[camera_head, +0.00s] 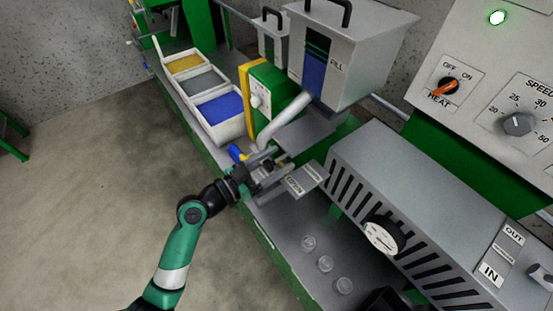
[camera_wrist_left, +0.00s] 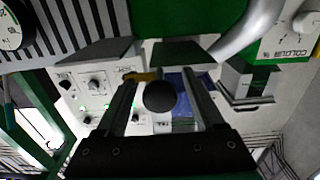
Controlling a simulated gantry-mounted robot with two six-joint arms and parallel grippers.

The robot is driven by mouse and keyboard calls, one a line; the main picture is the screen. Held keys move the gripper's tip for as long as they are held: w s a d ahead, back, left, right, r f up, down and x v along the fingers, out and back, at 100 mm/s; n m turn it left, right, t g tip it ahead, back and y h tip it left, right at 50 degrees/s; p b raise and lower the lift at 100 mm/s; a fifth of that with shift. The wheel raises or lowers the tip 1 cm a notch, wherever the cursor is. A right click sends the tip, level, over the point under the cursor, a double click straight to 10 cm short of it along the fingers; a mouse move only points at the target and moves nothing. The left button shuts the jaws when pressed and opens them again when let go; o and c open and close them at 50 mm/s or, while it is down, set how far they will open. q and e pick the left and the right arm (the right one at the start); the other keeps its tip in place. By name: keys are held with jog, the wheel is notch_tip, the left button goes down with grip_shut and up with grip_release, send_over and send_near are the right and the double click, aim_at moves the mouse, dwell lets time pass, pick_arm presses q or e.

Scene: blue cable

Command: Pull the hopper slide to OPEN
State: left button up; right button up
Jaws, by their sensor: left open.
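The grey hopper (camera_head: 355,60) with a blue-filled FILL window stands at the top middle. Below it, a metal slide assembly with two small label plates (camera_head: 298,182) sticks out toward the front; their lettering is too small to read surely. My left gripper (camera_head: 272,163) is at this assembly. In the left wrist view, a round black knob (camera_wrist_left: 160,96) shows between the two spread fingers of my left gripper (camera_wrist_left: 160,85). I cannot tell whether either finger touches it. The slide's body is largely hidden by the gripper in the head view. My right gripper is not in view.
A grey pipe (camera_head: 287,120) and a green box with a dial (camera_head: 262,98) are close behind the gripper. Bins of yellow, grey and blue pellets (camera_head: 220,107) stand left. A slotted grey barrel cover (camera_head: 420,215) lies right. Small clear cups (camera_head: 326,263) stand on the bench in front.

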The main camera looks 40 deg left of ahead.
pick_arm(q)
jog(key=s, duration=0.3)
jog(key=s+a, duration=0.1)
jog(key=s, duration=0.4)
jog(key=shift+s+a, duration=0.3)
jog(key=shift+s, duration=0.05)
jog(key=s+p, duration=0.2)
jog(key=shift+s+a, duration=0.15)
jog(key=shift+s, duration=0.15)
